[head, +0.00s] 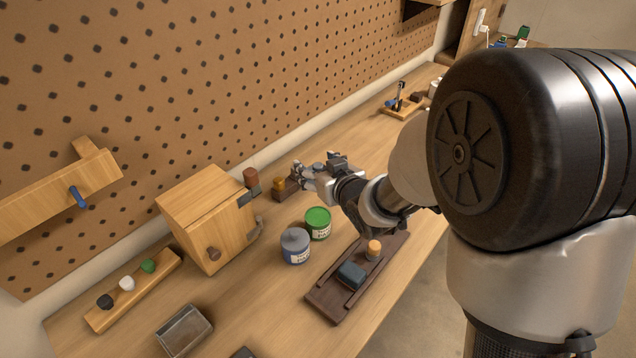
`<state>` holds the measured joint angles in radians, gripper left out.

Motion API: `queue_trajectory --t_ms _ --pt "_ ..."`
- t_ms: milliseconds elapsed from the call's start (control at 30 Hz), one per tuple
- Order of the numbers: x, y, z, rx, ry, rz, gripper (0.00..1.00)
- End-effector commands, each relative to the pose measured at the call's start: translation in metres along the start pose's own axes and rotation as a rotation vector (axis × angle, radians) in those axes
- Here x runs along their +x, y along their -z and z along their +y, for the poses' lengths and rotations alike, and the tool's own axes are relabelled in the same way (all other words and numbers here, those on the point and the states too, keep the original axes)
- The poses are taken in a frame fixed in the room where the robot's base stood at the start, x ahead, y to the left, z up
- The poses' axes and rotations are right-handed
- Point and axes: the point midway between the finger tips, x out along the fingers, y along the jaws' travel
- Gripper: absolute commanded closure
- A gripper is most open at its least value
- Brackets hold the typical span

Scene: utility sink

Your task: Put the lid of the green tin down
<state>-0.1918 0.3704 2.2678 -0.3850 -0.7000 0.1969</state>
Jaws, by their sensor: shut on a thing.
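The green tin (318,224) stands upright on the bench, with a bright green round top and a pale label. My gripper (304,174) is beyond it in the picture, above the bench and apart from the tin. Its fingers point left and are shut on a small grey piece, which looks like the lid of the green tin (318,167). The fingers hide much of this piece, and its height above the bench is hard to tell.
A blue-grey tin (295,247) with a grey top stands close beside the green tin. A wooden box (207,218) is left of my gripper, with small brown blocks behind. A dark tray (330,303) lies in front.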

Motion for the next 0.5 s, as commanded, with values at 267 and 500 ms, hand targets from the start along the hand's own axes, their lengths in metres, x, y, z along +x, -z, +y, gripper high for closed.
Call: queue_trajectory --t_ms 267,500 --pt "-0.019 0.046 0.000 0.000 0.000 0.000 0.56" --pt "-0.025 0.050 0.015 0.018 -0.036 0.001 0.56"
